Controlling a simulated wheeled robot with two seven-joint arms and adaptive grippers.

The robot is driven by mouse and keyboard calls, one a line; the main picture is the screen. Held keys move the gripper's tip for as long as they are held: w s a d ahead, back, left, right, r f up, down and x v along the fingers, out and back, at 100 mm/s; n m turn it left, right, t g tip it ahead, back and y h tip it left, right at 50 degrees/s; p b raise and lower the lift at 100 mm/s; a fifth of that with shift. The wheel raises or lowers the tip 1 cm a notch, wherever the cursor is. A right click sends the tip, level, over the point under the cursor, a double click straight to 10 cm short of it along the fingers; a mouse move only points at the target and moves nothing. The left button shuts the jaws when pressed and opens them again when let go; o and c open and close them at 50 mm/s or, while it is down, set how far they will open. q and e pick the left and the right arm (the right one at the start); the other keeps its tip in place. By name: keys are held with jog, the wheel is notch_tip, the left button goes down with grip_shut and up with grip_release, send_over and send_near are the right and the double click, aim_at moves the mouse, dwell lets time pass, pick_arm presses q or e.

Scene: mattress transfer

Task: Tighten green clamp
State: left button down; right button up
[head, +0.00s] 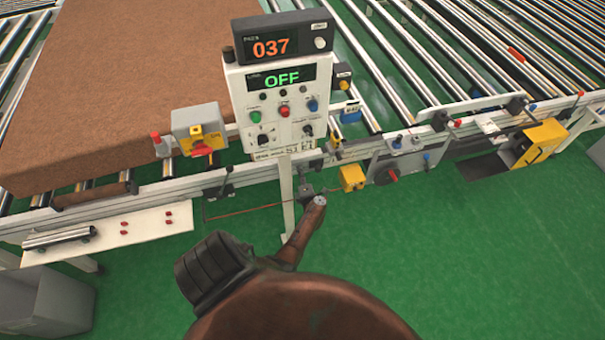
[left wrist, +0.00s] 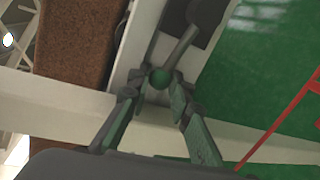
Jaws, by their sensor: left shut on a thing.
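The green clamp (left wrist: 159,77) shows in the left wrist view as a small round green knob at the end of a grey rod, beside a pale beam. My left gripper (left wrist: 158,86) has its fingertips on either side of this knob and is shut on it. In the head view my left gripper (head: 307,194) is small and dark, in front of the control panel's post below the conveyor rail. There the green knob cannot be made out, hidden by the gripper and wrist. My right gripper is not in view.
A control panel (head: 270,103) reading 037 and OFF stands above the rail on a white post (head: 286,190). A brown mattress (head: 130,90) lies on the rollers at left. A yellow box (head: 352,178) hangs right of my gripper. Green floor (head: 480,250) is clear at right.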

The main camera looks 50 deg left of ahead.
pick_arm(q)
jog(key=shift+r, duration=0.1)
jog(key=c, duration=1.7)
grip_release()
jog(key=shift+c, duration=0.2)
jog(key=shift+r, duration=0.35)
jog(key=o, duration=0.8)
jog(key=r, duration=0.8)
jog(key=shift+w+a, duration=0.25)
jog(key=shift+w, duration=0.05)
jog(key=shift+s+d+r, duration=0.15)
jog(key=shift+r, duration=0.3)
jog(key=shift+s+d+r, duration=0.1)
jog(key=shift+s+r, duration=0.05)
jog(key=shift+r, duration=0.25)
jog(key=c, duration=0.8)
jog(key=shift+w+a+f, duration=0.15)
jog(key=shift+a+f, duration=0.05)
jog(key=shift+d, duration=0.15)
